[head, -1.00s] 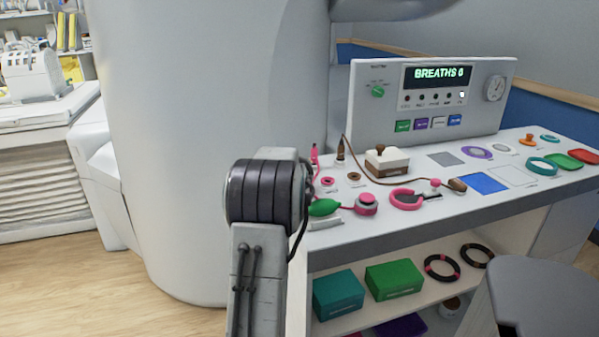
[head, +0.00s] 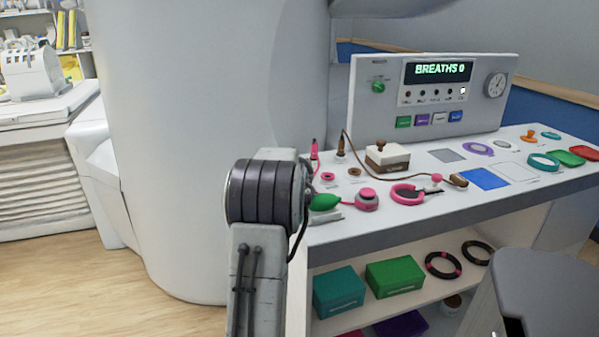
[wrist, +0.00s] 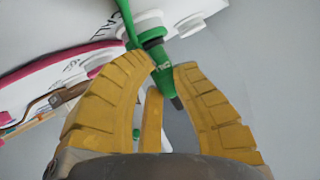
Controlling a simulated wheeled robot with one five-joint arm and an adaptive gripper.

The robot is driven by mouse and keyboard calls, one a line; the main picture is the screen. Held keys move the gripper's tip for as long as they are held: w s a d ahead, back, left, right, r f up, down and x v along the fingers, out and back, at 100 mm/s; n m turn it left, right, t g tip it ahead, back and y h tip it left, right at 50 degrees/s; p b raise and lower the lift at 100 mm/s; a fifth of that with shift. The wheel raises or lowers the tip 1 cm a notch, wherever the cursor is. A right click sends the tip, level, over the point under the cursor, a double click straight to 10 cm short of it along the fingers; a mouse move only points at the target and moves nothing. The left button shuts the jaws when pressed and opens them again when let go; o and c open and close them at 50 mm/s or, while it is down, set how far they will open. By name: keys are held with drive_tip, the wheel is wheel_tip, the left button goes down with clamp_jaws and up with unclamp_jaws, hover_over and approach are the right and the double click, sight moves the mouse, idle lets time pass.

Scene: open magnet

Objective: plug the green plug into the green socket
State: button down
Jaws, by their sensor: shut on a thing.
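The green plug (wrist: 163,70) is between the yellow fingers of my gripper (wrist: 165,64) in the wrist view, and the gripper is shut on it. The plug is tilted, with a dark band (wrist: 152,39) at its upper end and a dark tip (wrist: 177,103) pointing down and right. A green length (wrist: 126,14) runs up from it out of the picture. I cannot make out the green socket for certain. In the head view my gripper is hidden behind my arm.
A large white column (head: 210,130) is left of the table.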

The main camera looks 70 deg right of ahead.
drive_tip(key=c, duration=1.1)
unclamp_jaws()
drive_tip(key=v, duration=1.2)
